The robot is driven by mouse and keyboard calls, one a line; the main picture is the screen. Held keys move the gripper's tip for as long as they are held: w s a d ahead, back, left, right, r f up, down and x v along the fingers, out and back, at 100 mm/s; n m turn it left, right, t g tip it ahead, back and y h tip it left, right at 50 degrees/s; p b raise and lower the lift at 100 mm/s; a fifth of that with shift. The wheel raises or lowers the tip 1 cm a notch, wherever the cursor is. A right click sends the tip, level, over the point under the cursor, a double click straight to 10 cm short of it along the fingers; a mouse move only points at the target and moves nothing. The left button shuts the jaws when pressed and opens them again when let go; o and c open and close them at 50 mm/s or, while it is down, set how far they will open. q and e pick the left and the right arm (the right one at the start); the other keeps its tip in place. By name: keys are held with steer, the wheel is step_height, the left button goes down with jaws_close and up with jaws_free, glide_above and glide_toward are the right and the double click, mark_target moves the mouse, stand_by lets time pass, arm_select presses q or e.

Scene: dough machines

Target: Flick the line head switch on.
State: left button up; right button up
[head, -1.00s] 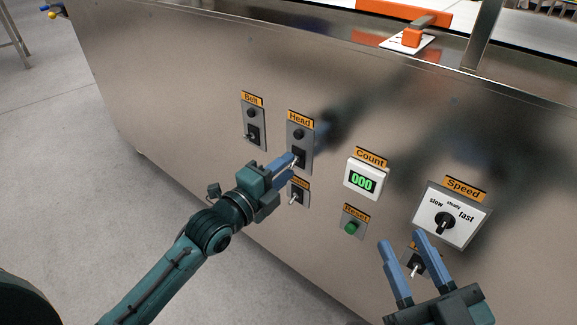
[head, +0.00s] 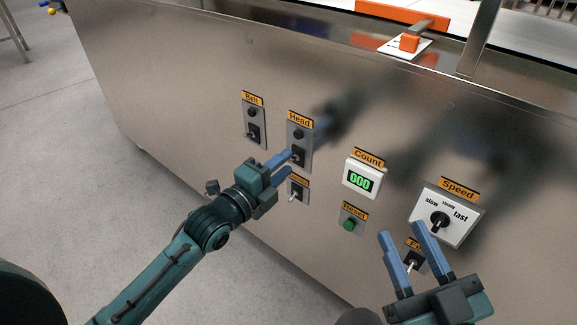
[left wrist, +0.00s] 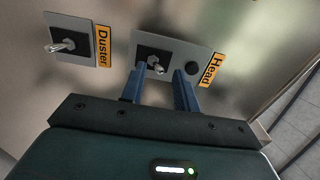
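The Head switch plate (head: 307,151) is grey, with a black toggle block below a round dark lamp. It also shows in the left wrist view (left wrist: 205,57), where its metal lever (left wrist: 157,67) points out toward the camera. My left gripper (head: 287,163) is at the lower part of this plate. In the left wrist view its two blue fingers (left wrist: 161,72) are apart, with the lever between their tips; I cannot tell whether either touches it. My right gripper (head: 402,231) is open and empty, in front of the small switch plate below the Speed dial.
The Belt switch (head: 253,128) is left of Head. The Duster switch (head: 298,190) is just below it, close to my left fingers. The Count display (head: 361,180) reads 000, above the green Reset button (head: 349,224). The Speed dial (head: 441,219) is at the right.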

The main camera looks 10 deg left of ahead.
arm_select(q)
steer(key=shift+s, duration=0.15)
arm_select(e)
steer(key=shift+r, duration=0.1)
